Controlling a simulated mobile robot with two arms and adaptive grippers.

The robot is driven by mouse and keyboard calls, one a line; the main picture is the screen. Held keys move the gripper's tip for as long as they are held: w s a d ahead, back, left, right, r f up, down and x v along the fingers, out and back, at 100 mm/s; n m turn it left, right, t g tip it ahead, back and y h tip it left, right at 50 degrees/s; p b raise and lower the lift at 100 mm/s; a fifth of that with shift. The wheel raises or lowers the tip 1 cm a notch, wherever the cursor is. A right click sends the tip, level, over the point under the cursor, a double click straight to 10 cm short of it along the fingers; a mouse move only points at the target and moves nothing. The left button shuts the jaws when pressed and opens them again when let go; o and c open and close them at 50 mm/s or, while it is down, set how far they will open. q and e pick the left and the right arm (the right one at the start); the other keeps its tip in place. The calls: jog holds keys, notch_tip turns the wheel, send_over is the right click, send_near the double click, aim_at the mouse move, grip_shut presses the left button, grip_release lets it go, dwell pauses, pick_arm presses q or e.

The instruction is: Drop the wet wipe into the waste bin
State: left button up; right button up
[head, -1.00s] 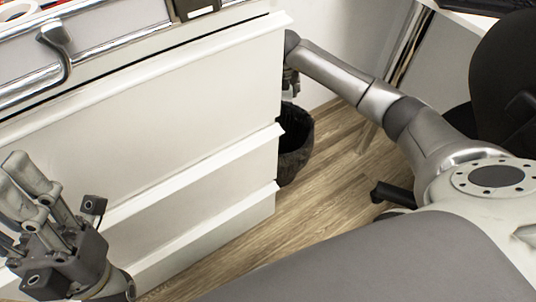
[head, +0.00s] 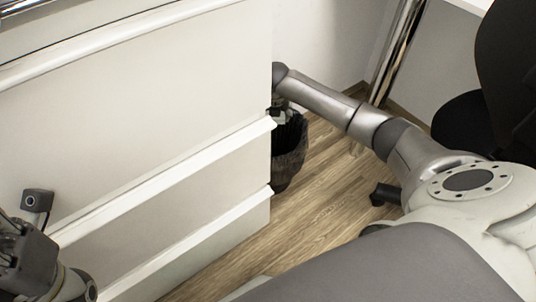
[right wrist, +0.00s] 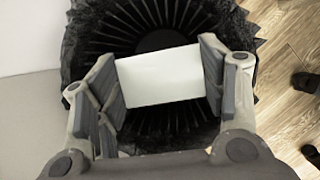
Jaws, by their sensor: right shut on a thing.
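The white wet wipe (right wrist: 160,77) is a flat, pale rectangle between the fingers of my right gripper (right wrist: 162,82). Both finger pads touch its sides, so the gripper is shut on it. Below it in the right wrist view is the open mouth of the black, ribbed waste bin (right wrist: 150,130). In the head view the bin (head: 290,158) stands on the floor beside the white drawer unit, which partly hides it. My right gripper (head: 281,108) is above the bin there, and the wipe cannot be made out. My left gripper (head: 6,228) is at the lower left edge, its fingers mostly cut off.
The white drawer unit (head: 150,110) fills the left of the head view, with its edge close to my right gripper. A black chair (head: 505,90) and a chrome leg (head: 398,50) stand at the right. Wooden floor (head: 320,205) is bare in front of the bin.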

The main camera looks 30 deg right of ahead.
jog(key=shift+f, duration=0.15)
jog(key=o, duration=1.1)
jog(key=shift+c, duration=0.2)
jog(key=v, duration=1.2)
jog(key=shift+a, duration=0.15)
